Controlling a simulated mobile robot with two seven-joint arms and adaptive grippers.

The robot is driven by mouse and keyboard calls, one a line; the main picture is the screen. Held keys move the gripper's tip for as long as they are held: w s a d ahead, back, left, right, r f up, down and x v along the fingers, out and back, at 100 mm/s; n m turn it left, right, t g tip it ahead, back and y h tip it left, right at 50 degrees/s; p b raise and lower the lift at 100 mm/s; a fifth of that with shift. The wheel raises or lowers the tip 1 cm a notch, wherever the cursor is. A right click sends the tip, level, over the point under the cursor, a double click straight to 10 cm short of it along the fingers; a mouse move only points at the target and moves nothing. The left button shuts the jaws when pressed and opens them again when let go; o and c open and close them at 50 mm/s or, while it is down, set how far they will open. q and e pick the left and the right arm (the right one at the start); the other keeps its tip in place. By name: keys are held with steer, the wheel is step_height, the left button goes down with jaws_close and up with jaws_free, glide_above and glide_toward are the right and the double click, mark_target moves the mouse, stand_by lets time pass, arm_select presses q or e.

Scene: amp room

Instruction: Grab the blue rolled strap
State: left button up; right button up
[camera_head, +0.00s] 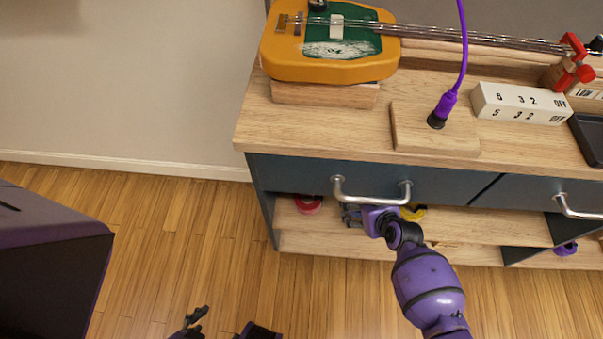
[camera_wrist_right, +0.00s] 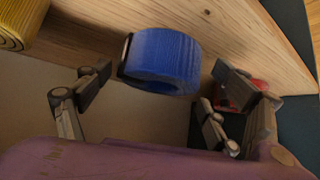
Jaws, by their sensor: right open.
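The blue rolled strap (camera_wrist_right: 163,60) shows in the right wrist view, in front of and between the fingers of my right gripper (camera_wrist_right: 158,90). The fingers are spread on either side of it, and I see no grip on it. In the head view my right gripper (camera_head: 352,214) reaches into the open shelf below the drawer, and the strap is hidden there. Dark parts of my left gripper (camera_head: 225,325) show at the bottom edge of the head view; they are cut off, so its opening is unclear.
A red roll (camera_head: 308,204) and a yellow roll (camera_head: 412,212) lie on the shelf (camera_head: 480,227) on either side of my right gripper. A drawer handle (camera_head: 372,193) juts out just above. The benchtop (camera_head: 370,130) carries an orange stringed instrument (camera_head: 320,68) and a purple cable (camera_head: 447,97).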

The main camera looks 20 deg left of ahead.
arm_select(q)
steer(key=shift+w, duration=0.2)
arm_select(e)
steer(key=shift+c, duration=0.5)
steer(key=c, duration=1.2)
arm_select(q)
steer(key=shift+r, duration=0.1)
arm_select(e)
steer(key=shift+s, duration=0.1)
